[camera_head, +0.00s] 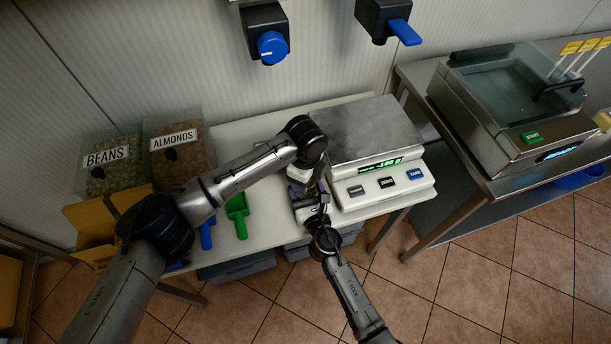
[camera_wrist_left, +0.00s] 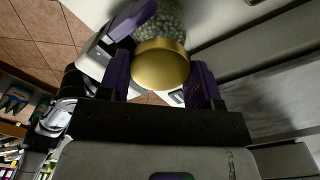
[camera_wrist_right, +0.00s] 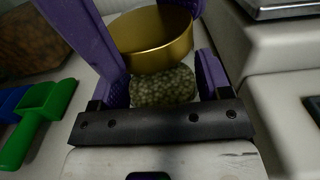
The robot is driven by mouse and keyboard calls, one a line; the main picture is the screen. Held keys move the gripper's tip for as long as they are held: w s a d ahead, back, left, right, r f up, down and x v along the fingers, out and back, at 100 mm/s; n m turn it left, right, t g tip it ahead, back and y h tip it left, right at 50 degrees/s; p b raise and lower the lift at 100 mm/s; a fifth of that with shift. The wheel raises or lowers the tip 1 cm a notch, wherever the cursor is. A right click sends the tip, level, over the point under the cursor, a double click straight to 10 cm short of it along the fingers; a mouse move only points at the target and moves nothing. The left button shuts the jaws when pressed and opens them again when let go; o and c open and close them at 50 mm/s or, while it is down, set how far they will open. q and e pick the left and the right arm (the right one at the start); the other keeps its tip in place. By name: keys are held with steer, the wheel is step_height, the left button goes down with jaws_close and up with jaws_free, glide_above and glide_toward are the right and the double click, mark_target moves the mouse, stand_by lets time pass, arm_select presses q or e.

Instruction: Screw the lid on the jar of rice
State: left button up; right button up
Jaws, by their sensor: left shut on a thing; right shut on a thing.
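A glass jar of greenish grains (camera_wrist_right: 165,88) stands between the purple fingers of my right gripper (camera_wrist_right: 165,80), which is shut on it. The jar also shows in the left wrist view (camera_wrist_left: 168,22). A gold lid (camera_wrist_left: 160,66) is between the purple fingers of my left gripper (camera_wrist_left: 160,80), which is shut on it. In the right wrist view the lid (camera_wrist_right: 153,38) is at the jar's top, looking slightly tilted; I cannot tell whether it is seated. In the head view the left gripper (camera_head: 303,180) is above the right gripper (camera_head: 309,207), and they mostly hide the jar and lid.
A scale (camera_head: 372,150) stands on the white table (camera_head: 268,215), close to the right of the grippers. A green scoop (camera_head: 238,213) and a blue scoop (camera_head: 206,235) lie to the left. Bins of beans (camera_head: 112,165) and almonds (camera_head: 181,158) stand farther left.

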arm_select(q)
steer(key=m, duration=0.9)
steer(key=o, duration=1)
steer(key=shift+r, duration=0.1)
steer(key=shift+r, duration=2.15)
steer(key=shift+c, duration=0.3)
